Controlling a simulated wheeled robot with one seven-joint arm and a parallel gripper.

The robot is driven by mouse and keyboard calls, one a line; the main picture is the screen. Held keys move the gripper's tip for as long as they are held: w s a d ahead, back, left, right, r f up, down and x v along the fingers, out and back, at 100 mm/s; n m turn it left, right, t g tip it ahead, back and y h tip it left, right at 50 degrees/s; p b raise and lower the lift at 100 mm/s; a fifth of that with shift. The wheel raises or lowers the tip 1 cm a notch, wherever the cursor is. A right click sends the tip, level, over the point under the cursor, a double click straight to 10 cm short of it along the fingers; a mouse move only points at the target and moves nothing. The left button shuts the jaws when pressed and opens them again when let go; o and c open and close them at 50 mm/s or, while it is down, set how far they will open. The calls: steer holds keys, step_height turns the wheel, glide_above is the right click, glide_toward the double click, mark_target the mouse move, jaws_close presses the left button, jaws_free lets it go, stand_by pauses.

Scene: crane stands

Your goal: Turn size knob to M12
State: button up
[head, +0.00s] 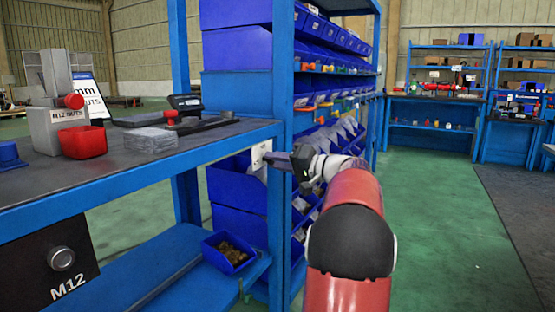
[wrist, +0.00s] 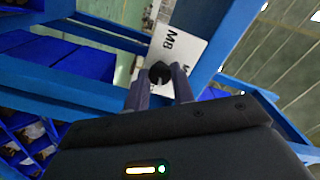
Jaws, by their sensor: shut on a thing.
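A white plate (wrist: 178,45) with a black size knob (wrist: 160,72) fills the top middle of the wrist view. It reads M8, and a second label beside the knob is mostly cut off by my finger, with only an M showing. My gripper (wrist: 161,88) has its two fingers on either side of the knob, shut on it. In the head view the plate (head: 260,154) is on the right end of the blue bench, and my gripper (head: 278,159) reaches it from the right. The knob is hidden there, and I cannot tell which mark it points to.
A blue rack (head: 285,110) stands close behind my gripper. Green floor is free at right.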

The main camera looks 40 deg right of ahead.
steer(key=shift+m+p, duration=0.6)
steer(key=shift+m, duration=1)
steer(key=o, duration=1)
steer(key=shift+s+d, duration=0.1)
steer(key=v, duration=0.7)
steer(key=shift+s+d, duration=0.1)
steer(key=shift+s, duration=0.15)
